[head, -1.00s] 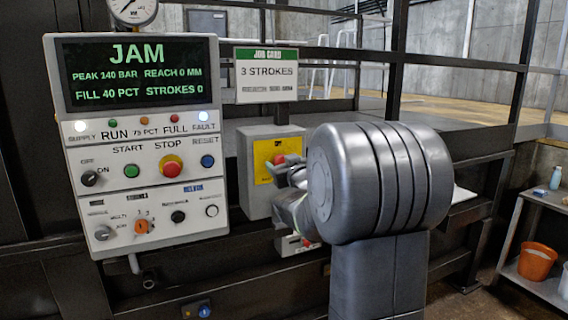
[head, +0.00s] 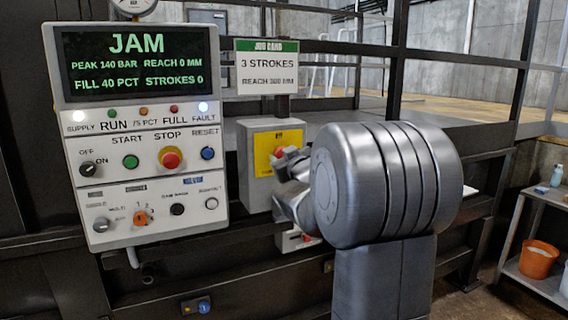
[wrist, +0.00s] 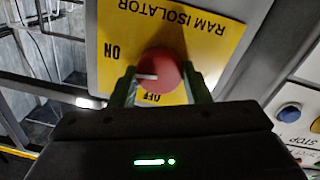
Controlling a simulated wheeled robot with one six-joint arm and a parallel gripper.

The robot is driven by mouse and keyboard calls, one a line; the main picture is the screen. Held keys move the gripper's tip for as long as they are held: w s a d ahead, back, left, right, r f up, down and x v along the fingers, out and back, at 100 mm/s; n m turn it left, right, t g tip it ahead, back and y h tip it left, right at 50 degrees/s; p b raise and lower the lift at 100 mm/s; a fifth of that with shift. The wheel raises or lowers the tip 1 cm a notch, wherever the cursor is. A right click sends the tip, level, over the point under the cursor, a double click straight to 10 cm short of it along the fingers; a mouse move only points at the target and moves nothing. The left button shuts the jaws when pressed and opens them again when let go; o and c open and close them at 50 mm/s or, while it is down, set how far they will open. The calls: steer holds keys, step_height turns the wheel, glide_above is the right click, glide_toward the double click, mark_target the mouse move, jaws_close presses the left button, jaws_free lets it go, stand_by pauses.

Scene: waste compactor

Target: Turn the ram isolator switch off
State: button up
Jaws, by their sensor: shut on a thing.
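The ram isolator is a grey box (head: 256,192) with a yellow plate (head: 263,166), right of the control panel. In the wrist view the yellow plate (wrist: 215,50) appears upside down, reading RAM ISOLATOR, with ON at left and OFF at the bottom. Its round red knob (wrist: 165,77) has a white mark pointing left in that view, just below the ON label. My gripper (wrist: 160,88) is shut on the red knob, one finger on each side. In the head view my gripper (head: 283,158) covers part of the knob and plate.
The control panel (head: 150,217) stands left of the isolator, its screen (head: 135,62) showing JAM and its white fault lamp lit. A job card (head: 266,72) is above the box. A shelf with an orange bucket (head: 538,262) is at far right.

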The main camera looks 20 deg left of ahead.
steer(key=shift+f+n+y+b, duration=0.15)
steer(key=shift+n+y+b, duration=0.1)
steer(key=shift+n+b, duration=3.15)
steer(key=shift+f+n+y+b, duration=0.1)
steer(key=shift+n+y+b, duration=0.15)
steer(key=shift+n+b, duration=3.15)
steer(key=n+p, duration=0.2)
steer(key=n, duration=0.1)
steer(key=shift+g+p, duration=0.3)
steer(key=shift+p, duration=0.05)
steer(key=o, duration=1)
steer(key=shift+s, duration=0.1)
steer(key=v, duration=1.3)
steer(key=shift+s+d+f, duration=0.15)
steer(key=shift+d, duration=0.15)
